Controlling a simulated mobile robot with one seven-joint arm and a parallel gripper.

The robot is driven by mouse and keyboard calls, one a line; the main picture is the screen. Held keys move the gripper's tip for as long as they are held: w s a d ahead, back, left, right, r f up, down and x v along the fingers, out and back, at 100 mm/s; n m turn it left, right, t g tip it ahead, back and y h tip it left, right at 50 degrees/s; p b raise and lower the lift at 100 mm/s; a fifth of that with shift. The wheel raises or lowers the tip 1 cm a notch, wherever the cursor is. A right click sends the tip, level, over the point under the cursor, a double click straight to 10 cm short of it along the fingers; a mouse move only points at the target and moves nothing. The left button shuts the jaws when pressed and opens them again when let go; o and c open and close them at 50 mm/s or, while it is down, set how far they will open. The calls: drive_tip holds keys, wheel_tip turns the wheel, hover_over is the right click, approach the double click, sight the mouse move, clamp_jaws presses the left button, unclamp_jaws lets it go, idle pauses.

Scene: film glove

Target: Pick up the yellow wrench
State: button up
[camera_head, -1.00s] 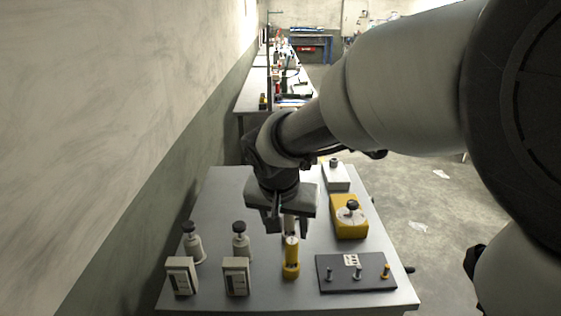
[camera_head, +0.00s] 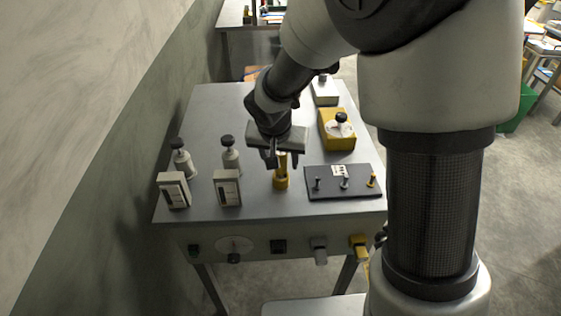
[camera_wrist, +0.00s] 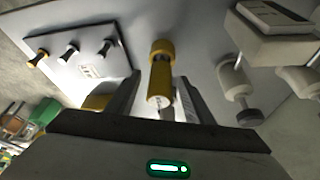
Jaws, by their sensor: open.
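The yellow wrench shows only as a short, upright yellow piece (camera_head: 281,179) with a round collar, standing near the front middle of the grey table. Its shape does not clearly read as a wrench. In the wrist view the yellow piece (camera_wrist: 161,80) lies between my two fingers. My gripper (camera_head: 282,160) points down over it, open, with one finger on either side of its upper part. It also shows in the wrist view (camera_wrist: 157,85). I cannot tell whether either finger touches the piece.
A dark board (camera_head: 343,191) with small pegs lies close to the right. Two white boxes (camera_head: 174,189) (camera_head: 227,187) and two black-capped bottles (camera_head: 182,158) (camera_head: 231,154) stand left. A yellow box (camera_head: 337,130) is behind right. The table's back left is clear.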

clamp_jaws()
wheel_tip(320, 180, up, 10)
drive_tip(key=shift+r+p, duration=0.1)
drive_tip(key=shift+p, duration=0.55)
drive_tip(key=c, duration=0.7)
unclamp_jaws()
clamp_jaws()
drive_tip(key=s+d+m+g+h+p, duration=0.1)
drive_tip(key=s+d+m+h+p, duration=0.1)
drive_tip(key=d+m, duration=0.4)
drive_tip(key=shift+s+d+f+p, duration=0.2)
drive_tip(key=shift+s+d+p, duration=0.2)
drive_tip(key=shift+d, duration=1.35)
